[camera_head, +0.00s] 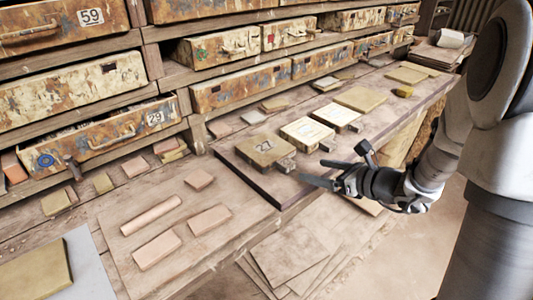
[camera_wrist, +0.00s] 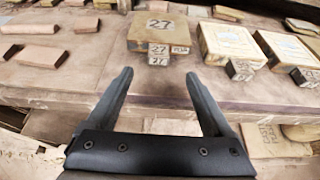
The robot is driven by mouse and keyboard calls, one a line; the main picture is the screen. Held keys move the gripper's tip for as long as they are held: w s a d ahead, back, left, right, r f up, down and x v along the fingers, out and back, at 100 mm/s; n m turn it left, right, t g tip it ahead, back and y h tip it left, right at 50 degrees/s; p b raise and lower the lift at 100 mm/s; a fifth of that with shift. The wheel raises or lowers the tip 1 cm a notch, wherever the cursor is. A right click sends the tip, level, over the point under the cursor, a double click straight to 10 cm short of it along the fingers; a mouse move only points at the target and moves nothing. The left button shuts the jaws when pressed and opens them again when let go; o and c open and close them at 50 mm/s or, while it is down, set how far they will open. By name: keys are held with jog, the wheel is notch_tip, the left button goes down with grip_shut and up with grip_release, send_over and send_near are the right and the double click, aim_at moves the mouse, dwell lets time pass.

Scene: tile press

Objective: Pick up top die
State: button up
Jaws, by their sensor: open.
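A square brass-coloured die marked 27 (camera_head: 265,147) sits on the dark board on the bench, with a small block-like handle (camera_head: 286,165) at its front. In the wrist view the die (camera_wrist: 165,27) lies straight ahead, with small blocks marked 27 (camera_wrist: 158,49) at its front edge, one above another. I cannot tell whether it is one die or a stacked pair. My gripper (camera_head: 322,172) is open and empty, in front of the die and apart from it. In the wrist view its fingers (camera_wrist: 159,76) point at the marked blocks.
Two paler dies, a nearer one (camera_head: 306,132) and a farther one (camera_head: 336,115), sit right of the 27 die. Pink clay slabs (camera_head: 157,250) lie at the left. Rusty drawers (camera_head: 98,138) stand behind, one pulled out. Flat boards (camera_head: 290,258) lie below the bench edge.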

aim_at(290, 164)
jog(key=b+x, duration=0.1)
jog(key=x, duration=0.9)
jog(key=shift+a+f, duration=0.15)
grip_shut()
dwell(1.0)
